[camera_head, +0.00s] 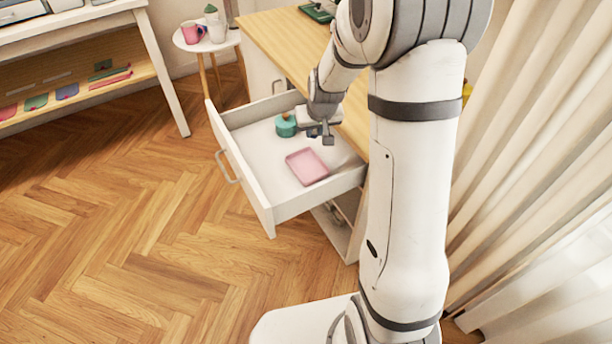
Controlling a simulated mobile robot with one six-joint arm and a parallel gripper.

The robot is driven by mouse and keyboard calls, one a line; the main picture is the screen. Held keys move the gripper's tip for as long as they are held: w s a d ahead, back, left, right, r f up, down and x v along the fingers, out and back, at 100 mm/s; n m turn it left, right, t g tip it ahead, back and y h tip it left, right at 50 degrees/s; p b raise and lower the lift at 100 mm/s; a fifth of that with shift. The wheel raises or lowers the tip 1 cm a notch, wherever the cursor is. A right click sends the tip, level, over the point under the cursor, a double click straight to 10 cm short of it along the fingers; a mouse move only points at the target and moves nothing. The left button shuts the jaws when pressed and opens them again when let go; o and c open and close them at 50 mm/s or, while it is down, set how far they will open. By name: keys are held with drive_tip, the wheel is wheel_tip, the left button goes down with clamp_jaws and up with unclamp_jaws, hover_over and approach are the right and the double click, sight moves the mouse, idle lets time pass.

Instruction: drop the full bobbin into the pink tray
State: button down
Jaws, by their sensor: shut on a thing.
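My gripper (318,133) is over the open white drawer, pointing down, above and behind the pink tray. It is shut on a small dark blue thing (313,132), apparently the bobbin, mostly hidden by the fingers. How full it is cannot be made out. The pink tray (307,166) is a shallow square tray lying on the drawer floor toward the near right side. It looks empty.
A round teal thing (286,126) with an orange-brown top stands in the drawer, left of my gripper. The drawer (262,190) juts out from the wooden-topped desk (275,35). Its floor left of the tray is clear.

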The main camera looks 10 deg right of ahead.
wheel_tip(320, 180, down, 6)
drive_tip(key=b, duration=0.3)
drive_tip(key=shift+b, duration=0.4)
drive_tip(key=shift+r, duration=0.1)
drive_tip(key=c, duration=1.2)
unclamp_jaws()
drive_tip(key=p+v, duration=0.1)
drive_tip(key=v, duration=0.6)
drive_tip(key=shift+r, duration=0.4)
drive_tip(key=shift+s, duration=0.15)
